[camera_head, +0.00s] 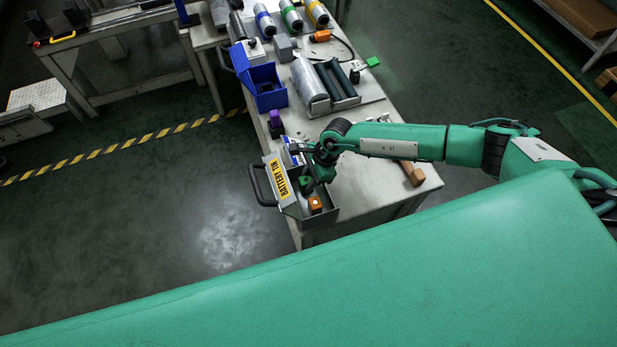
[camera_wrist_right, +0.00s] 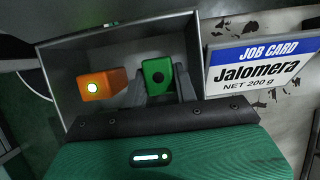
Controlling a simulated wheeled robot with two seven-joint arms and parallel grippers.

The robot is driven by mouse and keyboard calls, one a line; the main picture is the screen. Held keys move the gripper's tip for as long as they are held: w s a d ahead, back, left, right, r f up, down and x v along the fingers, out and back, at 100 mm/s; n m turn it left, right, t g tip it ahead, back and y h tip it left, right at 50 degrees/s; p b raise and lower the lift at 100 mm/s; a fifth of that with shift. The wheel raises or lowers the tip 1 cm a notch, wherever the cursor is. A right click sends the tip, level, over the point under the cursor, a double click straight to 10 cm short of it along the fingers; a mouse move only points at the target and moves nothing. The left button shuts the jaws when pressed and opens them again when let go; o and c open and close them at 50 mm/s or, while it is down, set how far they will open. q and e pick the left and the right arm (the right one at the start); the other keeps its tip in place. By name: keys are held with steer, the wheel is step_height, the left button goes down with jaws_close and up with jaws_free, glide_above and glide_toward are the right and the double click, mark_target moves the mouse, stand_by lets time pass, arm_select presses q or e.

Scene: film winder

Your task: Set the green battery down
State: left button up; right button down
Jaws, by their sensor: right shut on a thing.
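The grey battery tin (camera_head: 331,215) with a yellow label reading BATTERY TIN (camera_head: 278,179) stands open at the table's near left corner. An orange battery (camera_wrist_right: 98,86) is inside the tin, on the left in the wrist view; it also shows in the head view (camera_head: 316,204). My right gripper (camera_wrist_right: 160,88) is shut on the green battery (camera_wrist_right: 156,72), one finger on each side, over or inside the tin to the right of the orange one. I cannot tell whether the battery touches the tin's floor. My left gripper is not in view.
A job card (camera_wrist_right: 262,62) stands close beside the tin. A purple battery (camera_head: 275,117), a blue bin (camera_head: 262,85), a grey roller device (camera_head: 325,85) and several film canisters (camera_head: 291,15) lie farther back.

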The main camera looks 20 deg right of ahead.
steer(key=shift+f, duration=0.1)
steer(key=c, duration=1.4)
jaws_free()
steer(key=shift+o, duration=0.2)
arm_select(q)
steer(key=shift+w+d, duration=0.15)
steer(key=shift+w, duration=0.4)
steer(key=shift+r, duration=0.1)
